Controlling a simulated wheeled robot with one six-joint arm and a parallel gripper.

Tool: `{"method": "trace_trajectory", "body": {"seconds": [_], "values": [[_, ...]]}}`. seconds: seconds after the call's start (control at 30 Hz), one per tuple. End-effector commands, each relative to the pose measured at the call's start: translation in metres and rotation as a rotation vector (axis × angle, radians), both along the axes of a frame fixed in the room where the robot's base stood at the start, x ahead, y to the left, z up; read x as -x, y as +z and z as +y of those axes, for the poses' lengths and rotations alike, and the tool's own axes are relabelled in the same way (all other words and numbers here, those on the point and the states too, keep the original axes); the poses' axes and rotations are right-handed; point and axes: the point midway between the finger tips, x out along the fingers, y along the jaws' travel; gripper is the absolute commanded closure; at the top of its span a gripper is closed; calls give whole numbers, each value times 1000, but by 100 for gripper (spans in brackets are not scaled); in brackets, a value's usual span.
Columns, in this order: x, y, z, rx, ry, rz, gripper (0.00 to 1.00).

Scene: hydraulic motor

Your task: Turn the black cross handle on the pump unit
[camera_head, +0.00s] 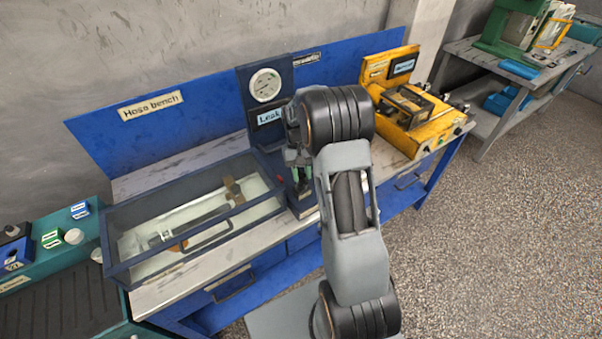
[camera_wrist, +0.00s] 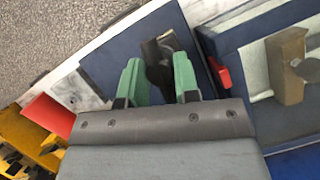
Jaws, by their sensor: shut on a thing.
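The dark blue pump unit (camera_head: 247,95) stands on the hose bench with a round gauge and a label that begins "Leak". My arm hides its right part in the head view. My gripper (camera_head: 298,170) is over the front of the unit, its green fingers partly hidden behind my wrist. In the wrist view my gripper (camera_wrist: 158,70) has a green finger on each side of the black handle (camera_wrist: 156,62) and is shut on it. The handle's cross shape is mostly hidden by the fingers. The unit's dark blue top (camera_wrist: 105,68) shows around them.
A glass-topped tank (camera_head: 125,248) holding a hose part stands left of the unit. A small red part (camera_wrist: 219,75) is close to my gripper in the wrist view. A yellow machine (camera_head: 440,125) stands right on the bench. A teal bench (camera_head: 90,225) is at far left.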

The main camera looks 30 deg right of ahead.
Motion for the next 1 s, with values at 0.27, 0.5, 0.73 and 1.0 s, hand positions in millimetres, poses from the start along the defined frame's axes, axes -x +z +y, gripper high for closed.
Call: {"method": "trace_trajectory", "body": {"seconds": [0.27, 0.5, 0.73, 1.0], "values": [[1, 0, -1, 1, 9, 2, 95], [1, 0, -1, 1, 8, 2, 67], [0, 0, 0, 0, 9, 1, 45], [-1, 1, 0, 0, 10, -1, 44]]}}
